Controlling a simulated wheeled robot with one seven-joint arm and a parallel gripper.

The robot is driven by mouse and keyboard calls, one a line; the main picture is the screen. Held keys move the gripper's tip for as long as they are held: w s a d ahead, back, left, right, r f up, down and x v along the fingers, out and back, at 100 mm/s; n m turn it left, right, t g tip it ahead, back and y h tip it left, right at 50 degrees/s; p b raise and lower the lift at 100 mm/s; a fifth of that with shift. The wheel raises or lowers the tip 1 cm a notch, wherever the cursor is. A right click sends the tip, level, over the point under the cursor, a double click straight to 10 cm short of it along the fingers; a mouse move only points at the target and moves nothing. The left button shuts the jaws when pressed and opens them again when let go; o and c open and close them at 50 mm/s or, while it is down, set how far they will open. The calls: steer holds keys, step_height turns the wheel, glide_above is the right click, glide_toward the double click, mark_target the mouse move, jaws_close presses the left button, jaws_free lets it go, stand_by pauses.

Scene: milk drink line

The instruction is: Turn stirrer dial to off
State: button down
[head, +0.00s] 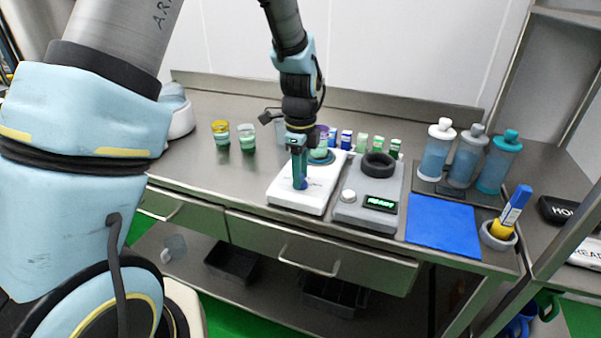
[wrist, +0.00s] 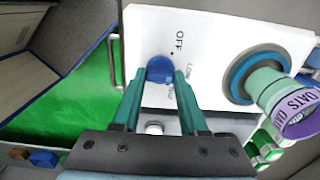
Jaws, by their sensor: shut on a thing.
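The white stirrer (head: 318,200) stands on the steel bench; its white top fills the middle of the wrist view (wrist: 215,30). Its round blue dial (wrist: 160,68) sits beside printed OFF and LOW marks; lower print is partly hidden by a finger. My gripper (head: 301,183) points down at the dial, its teal fingers (wrist: 159,75) closed on either side of it. I cannot tell which mark the dial points to. A greenish cup with a purple OATS band (wrist: 285,97) stands on the stirrer's blue ring (wrist: 240,78).
Right of the stirrer is a grey device with a READY display (head: 380,203) and a black ring (head: 378,165). Several small bottles (head: 362,142) stand behind. A blue mat (head: 443,225) and tall bottles (head: 467,155) are further right. Two jars (head: 222,134) stand left.

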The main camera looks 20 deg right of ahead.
steer(key=shift+n, duration=0.4)
steer(key=n, duration=0.5)
steer(key=shift+n, duration=0.3)
steer(key=n, duration=0.5)
steer(key=shift+w+b, duration=0.1)
steer(key=shift+b, duration=0.2)
steer(key=shift+n, duration=0.4)
steer(key=shift+c, duration=2.2)
jaws_free()
step_height(320, 180, up, 11)
steer(key=b, duration=0.2)
steer(key=shift+f, duration=0.1)
